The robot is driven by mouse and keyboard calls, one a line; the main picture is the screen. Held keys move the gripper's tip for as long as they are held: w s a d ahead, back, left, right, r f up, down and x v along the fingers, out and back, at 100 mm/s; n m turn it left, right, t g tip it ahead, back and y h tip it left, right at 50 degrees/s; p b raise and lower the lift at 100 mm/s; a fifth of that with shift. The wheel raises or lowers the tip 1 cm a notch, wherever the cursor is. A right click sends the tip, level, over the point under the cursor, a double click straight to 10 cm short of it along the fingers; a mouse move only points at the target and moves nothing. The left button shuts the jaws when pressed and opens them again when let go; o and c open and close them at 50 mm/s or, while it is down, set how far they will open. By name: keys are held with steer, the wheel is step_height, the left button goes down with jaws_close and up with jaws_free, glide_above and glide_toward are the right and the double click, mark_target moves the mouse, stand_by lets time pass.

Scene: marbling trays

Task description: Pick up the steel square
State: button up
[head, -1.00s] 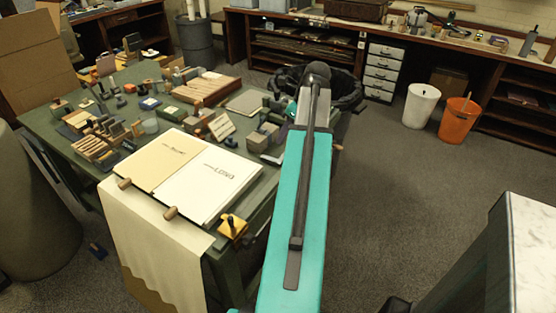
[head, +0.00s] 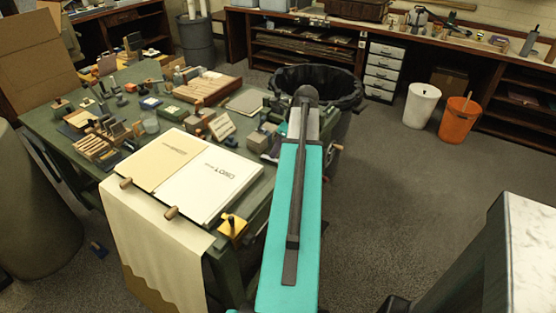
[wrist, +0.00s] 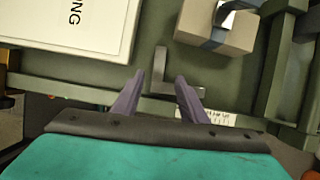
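The steel square (wrist: 160,66) is a small grey L-shaped piece near the middle of the wrist view, lying on the green table. One leg points up the picture and the other runs right. My gripper (wrist: 160,76) is open, its two purple fingers spread. The square shows between and just beyond the fingertips; the right finger overlaps part of its lower leg. I cannot tell whether they touch. In the head view my arm covers the square and most of the gripper at the table's right edge.
A wooden block (wrist: 238,32) with a dark band sits beyond the square to the right. A white printed sheet (wrist: 60,38) lies to the left. A pale scale strip (wrist: 218,118) is beside the right finger. The green table (head: 50,125) is crowded with small tools; a black-lined bin (head: 345,95) stands behind.

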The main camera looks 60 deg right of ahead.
steer(key=shift+f, duration=0.1)
steer(key=shift+p+x, duration=0.5)
steer(key=shift+x, duration=2.05)
steer(key=shift+a, duration=0.15)
jaws_close()
